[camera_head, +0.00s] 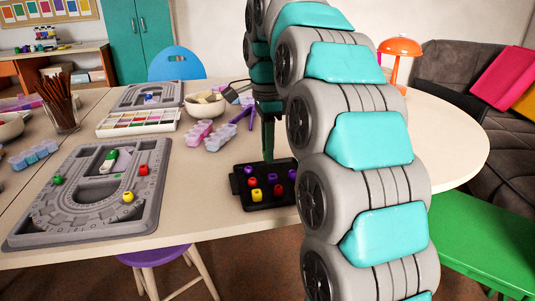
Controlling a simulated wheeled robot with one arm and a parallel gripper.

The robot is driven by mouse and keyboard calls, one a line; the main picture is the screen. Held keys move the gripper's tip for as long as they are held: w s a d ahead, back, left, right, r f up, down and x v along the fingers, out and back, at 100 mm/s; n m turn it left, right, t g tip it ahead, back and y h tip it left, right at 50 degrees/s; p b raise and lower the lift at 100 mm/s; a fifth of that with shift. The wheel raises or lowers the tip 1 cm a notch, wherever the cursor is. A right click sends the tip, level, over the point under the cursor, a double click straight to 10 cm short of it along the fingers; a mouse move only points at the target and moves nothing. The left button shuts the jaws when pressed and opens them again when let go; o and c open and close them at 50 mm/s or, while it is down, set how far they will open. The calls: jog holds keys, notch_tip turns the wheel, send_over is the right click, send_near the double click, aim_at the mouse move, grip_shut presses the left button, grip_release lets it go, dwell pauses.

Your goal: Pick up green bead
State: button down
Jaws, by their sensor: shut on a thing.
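My gripper (268,155) points straight down over the black tray (252,206), its tip low over the tray's back part. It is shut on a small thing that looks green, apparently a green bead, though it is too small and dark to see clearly. The tray holds several beads: purple ones at its back left and right, a yellow bead (256,195) at the front, and red ones in the middle. Another green bead (57,180) sits on the left side of the grey bead board (95,222).
The board also bears a red bead (143,170), a yellow bead (128,197) and a green-and-white item (108,161). Purple and pink bead boxes (199,132), a white bowl (205,105) and a pencil cup (61,115) stand behind. My arm hides the tray's right side.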

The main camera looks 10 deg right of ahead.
jog(key=s+a, duration=0.3)
jog(key=s, duration=0.1)
jog(key=s+a+r+b, duration=0.1)
jog(key=s+a, duration=0.2)
jog(key=s, duration=0.1)
jog(key=s+a, duration=0.3)
jog(key=s, duration=0.2)
jog(key=shift+a+r+b, duration=0.25)
jog(key=shift+b, duration=0.1)
